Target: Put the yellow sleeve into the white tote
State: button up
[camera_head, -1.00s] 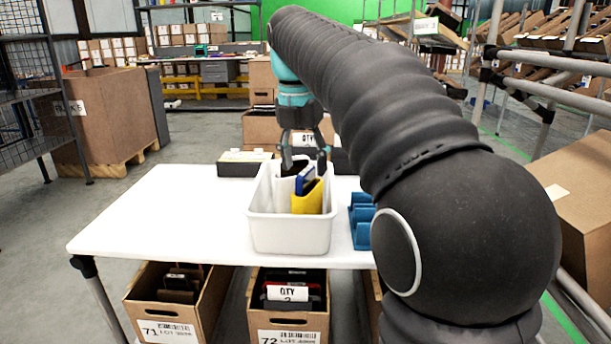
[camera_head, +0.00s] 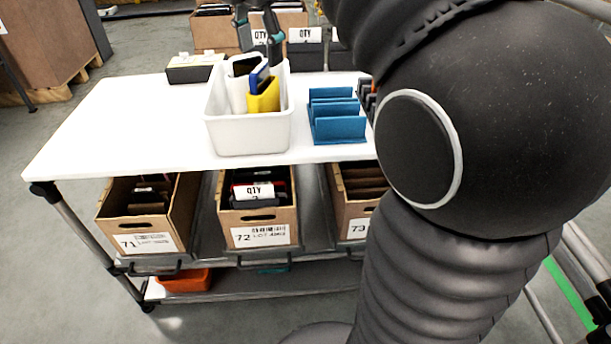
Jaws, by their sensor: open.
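The yellow sleeve (camera_head: 264,97) stands tilted inside the white tote (camera_head: 251,135), which sits on the white table. A blue item (camera_head: 258,75) and a white item (camera_head: 236,91) with a dark top are in the tote beside it. My gripper (camera_head: 259,41) is at the top of the view, above and behind the tote. Its fingers are spread apart and nothing shows between them. The upper part of my gripper is cut off by the picture's edge, and the tote's walls hide the bottoms of the items.
A blue slotted rack (camera_head: 337,117) stands right of the tote. A black box with a pale top (camera_head: 193,68) is behind left. Cartons marked 71 (camera_head: 148,242), 72 (camera_head: 262,236) and 73 (camera_head: 357,228) sit tilted under the tabletop. The table's left half (camera_head: 120,130) is clear.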

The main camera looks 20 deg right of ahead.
jog(key=s+f+m+t+y, duration=0.1)
jog(key=s+f+m+t, duration=0.2)
jog(key=s+f+m, duration=1.6)
notch_tip(320, 180, down, 2)
jog(key=m, duration=0.3)
jog(key=shift+f+m+t, duration=0.2)
jog(key=shift+m+t, duration=0.2)
